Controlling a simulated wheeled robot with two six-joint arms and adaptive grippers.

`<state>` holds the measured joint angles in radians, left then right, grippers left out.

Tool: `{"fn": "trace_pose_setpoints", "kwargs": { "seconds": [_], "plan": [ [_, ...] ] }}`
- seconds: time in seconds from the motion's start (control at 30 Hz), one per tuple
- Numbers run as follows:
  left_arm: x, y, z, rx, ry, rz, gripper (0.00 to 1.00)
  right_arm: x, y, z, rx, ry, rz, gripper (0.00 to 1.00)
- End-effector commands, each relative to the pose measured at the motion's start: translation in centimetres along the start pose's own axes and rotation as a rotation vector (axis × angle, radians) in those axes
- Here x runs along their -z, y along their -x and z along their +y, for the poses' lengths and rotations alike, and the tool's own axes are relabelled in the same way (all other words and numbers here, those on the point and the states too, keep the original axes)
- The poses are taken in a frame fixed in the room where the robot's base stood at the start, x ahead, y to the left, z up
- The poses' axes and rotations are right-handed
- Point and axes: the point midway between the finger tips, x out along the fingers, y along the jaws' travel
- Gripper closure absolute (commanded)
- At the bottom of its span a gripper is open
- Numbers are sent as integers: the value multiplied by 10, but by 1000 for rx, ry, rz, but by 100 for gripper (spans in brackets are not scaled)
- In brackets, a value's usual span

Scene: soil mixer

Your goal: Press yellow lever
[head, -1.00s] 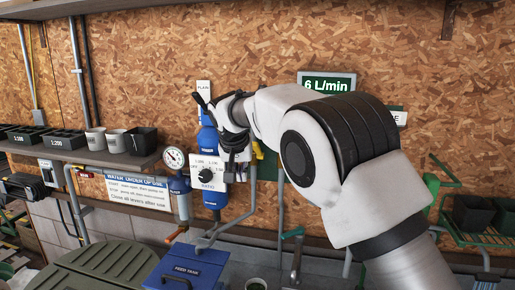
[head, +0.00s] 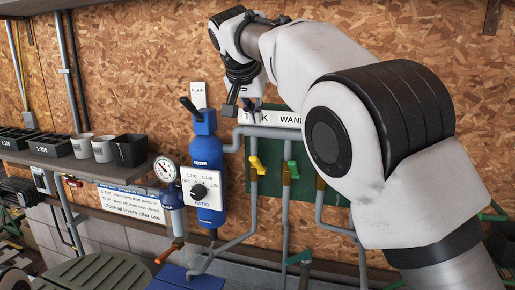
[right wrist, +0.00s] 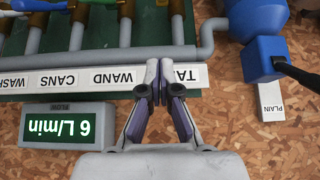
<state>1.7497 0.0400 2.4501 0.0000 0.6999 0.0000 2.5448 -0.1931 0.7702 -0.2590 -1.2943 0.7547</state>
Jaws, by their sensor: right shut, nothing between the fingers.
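The yellow lever (head: 257,166) sits on a vertical pipe of the green panel, to the right of the blue cylinder, and tilts to one side. My right gripper (head: 254,115) is above it, in front of the white label strip (head: 285,119), with its fingers pointing down. In the right wrist view, my right gripper (right wrist: 157,93) is closed and empty, its fingertips overlapping the "TANK" end of the label strip. The yellow lever cannot be clearly made out there. My left gripper is not in view.
Grey pipes (head: 250,236) run below and around. The blue cylinder (head: 208,165) with its ratio dial (head: 199,190) is to the left. A flow display (right wrist: 68,125) reads 6 L/min beside my gripper.

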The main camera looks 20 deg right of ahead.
Motion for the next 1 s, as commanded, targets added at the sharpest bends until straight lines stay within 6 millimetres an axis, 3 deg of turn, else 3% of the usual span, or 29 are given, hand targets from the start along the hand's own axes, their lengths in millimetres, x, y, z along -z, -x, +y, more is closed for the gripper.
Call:
{"fn": "trace_pose_setpoints", "kwargs": {
  "seconds": [0.37,0.63,1.0],
  "plan": [
    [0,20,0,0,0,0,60,-2,-77,0,-2,4,-2,100],
    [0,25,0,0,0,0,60,-37,-84,0,-2,3,0,100],
    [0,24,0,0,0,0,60,-39,-86,0,0,1,2,100]
  ]
}}
